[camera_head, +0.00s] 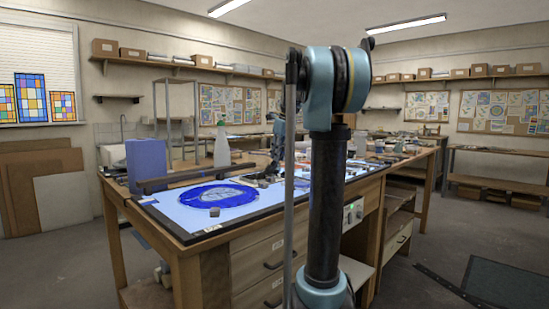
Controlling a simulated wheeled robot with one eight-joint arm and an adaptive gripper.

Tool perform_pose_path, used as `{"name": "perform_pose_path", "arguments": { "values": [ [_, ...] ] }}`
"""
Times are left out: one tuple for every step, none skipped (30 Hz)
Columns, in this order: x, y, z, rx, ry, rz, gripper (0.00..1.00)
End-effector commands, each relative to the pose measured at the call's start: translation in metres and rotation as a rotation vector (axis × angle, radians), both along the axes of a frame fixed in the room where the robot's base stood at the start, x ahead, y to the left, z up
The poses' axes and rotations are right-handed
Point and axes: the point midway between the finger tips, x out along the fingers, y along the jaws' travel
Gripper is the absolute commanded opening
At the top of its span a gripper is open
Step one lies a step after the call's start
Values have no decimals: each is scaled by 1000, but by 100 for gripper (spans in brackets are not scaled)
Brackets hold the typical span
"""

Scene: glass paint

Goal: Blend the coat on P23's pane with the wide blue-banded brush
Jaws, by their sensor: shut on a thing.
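A blue upright block (146,165) and a pale bottle (222,146) stand behind the pane. A dark bar (190,178) lies along the lit top's back edge. A small grey block (214,212) sits by the pane's near rim. More clutter lies farther right.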

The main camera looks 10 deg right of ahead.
Motion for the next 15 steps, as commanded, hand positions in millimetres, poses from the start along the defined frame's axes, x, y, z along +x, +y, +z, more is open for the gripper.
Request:
{"name": "perform_pose_path", "arguments": {
  "values": [
    [1,-1,0,0,0,0,0],
    [1,-1,0,0,0,0,0],
    [1,-2,0,0,0,0,0],
    [2,-2,0,0,0,0,0],
    [2,-3,0,0,0,0,0],
    [3,-5,0,0,0,0,0],
    [4,-6,0,0,0,0,0],
    [5,-7,0,0,0,0,0],
    [7,-9,0,0,0,0,0],
    [8,-11,0,0,0,0,0],
    [9,-12,0,0,0,0,0],
    [11,-15,0,0,0,-1,0],
    [12,-16,0,0,0,-1,0],
    [13,-18,0,-1,0,-1,0],
    [15,-20,0,-1,0,-1,0]
  ]
}}
